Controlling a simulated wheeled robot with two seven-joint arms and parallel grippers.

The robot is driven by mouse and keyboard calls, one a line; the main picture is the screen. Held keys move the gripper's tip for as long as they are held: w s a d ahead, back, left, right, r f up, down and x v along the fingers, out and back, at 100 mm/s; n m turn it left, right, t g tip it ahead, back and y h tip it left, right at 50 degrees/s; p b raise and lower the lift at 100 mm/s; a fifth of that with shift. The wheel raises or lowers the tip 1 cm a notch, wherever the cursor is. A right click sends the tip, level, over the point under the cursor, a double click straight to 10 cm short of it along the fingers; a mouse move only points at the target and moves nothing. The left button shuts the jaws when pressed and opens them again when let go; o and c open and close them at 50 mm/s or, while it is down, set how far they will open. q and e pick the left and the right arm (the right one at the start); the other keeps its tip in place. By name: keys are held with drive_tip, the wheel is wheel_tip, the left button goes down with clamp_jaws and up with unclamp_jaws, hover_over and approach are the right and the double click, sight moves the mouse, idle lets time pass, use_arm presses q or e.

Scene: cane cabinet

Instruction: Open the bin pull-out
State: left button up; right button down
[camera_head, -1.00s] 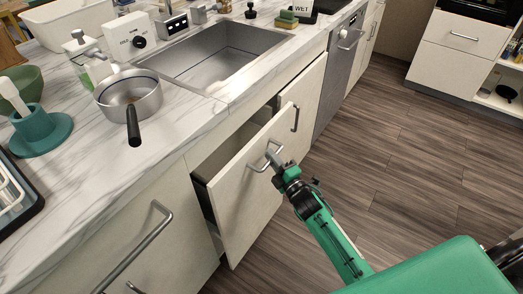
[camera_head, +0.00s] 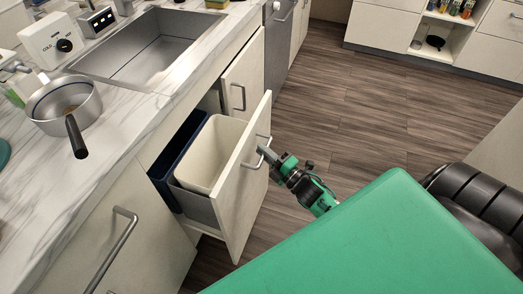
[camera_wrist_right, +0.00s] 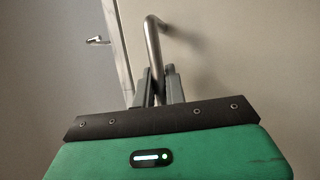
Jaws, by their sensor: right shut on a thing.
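The bin pull-out (camera_head: 246,200) stands out from the cabinet under the counter. A white bin (camera_head: 212,150) and a dark blue bin (camera_head: 182,150) show inside it. My right gripper (camera_head: 266,155) is shut on the metal bar handle (camera_head: 257,138) of its front panel. In the right wrist view the handle (camera_wrist_right: 154,50) passes between the two fingers of the gripper (camera_wrist_right: 158,85). My left gripper is not in view.
A sink (camera_head: 150,48) and a pan (camera_head: 65,105) with a black handle are on the marble counter above. A closed cabinet door (camera_head: 242,85) is beyond the pull-out. The wood floor (camera_head: 345,110) to the right is clear.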

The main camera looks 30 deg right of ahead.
drive_tip(key=c, duration=1.5)
unclamp_jaws()
drive_tip(key=shift+o, duration=0.2)
